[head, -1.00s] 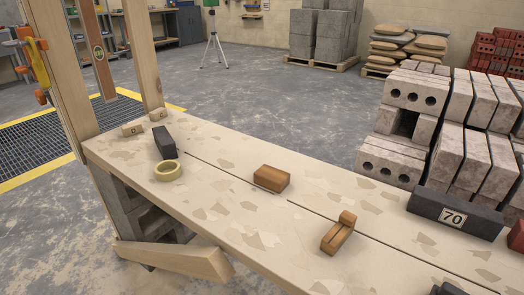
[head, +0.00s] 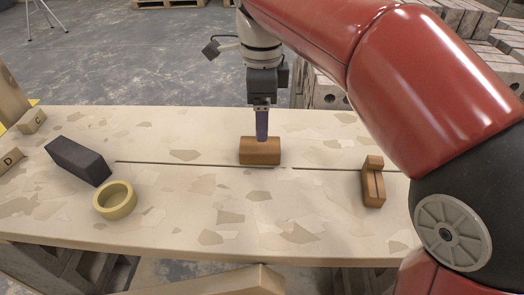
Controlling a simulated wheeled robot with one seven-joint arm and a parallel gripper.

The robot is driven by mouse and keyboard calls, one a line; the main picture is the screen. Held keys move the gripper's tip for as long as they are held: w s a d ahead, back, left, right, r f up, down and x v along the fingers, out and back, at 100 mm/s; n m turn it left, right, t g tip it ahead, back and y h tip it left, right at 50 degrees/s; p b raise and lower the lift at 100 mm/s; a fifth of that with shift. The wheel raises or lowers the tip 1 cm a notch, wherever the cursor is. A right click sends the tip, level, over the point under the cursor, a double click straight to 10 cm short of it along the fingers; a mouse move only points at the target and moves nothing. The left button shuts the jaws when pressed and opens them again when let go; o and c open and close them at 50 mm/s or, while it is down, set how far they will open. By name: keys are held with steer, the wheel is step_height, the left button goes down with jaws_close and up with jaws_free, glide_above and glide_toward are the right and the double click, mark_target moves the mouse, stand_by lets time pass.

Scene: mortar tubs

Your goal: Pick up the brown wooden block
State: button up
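The brown wooden block (head: 260,153) lies on the pale mottled bench top, near the middle, beside the dark groove. My gripper (head: 262,137) points straight down over it, its tip at the block's upper edge in the picture. I see the gripper edge-on as one narrow blue-grey finger, so its opening is hidden. I cannot tell whether it touches the block. The block rests on the bench.
A notched brown wooden piece (head: 374,188) lies to the right. A dark block (head: 78,160), a yellow ring-shaped bowl (head: 115,207) and small lettered wooden blocks (head: 31,121) are at the left. The bench front (head: 330,235) is clear. Grey bricks stand behind right.

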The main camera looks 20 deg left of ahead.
mark_target(260, 144)
steer(key=shift+s+a+f, duration=0.1)
steer(key=shift+a+f, duration=0.2)
steer(key=shift+a, duration=0.2)
steer(key=f, duration=0.2)
steer(key=f+b, duration=0.1)
steer(key=f, duration=0.2)
steer(key=d+f+b, duration=0.1)
steer(key=f, duration=0.1)
steer(key=shift+s+f, duration=0.15)
steer(key=shift+s, duration=0.05)
steer(key=c, duration=1.1)
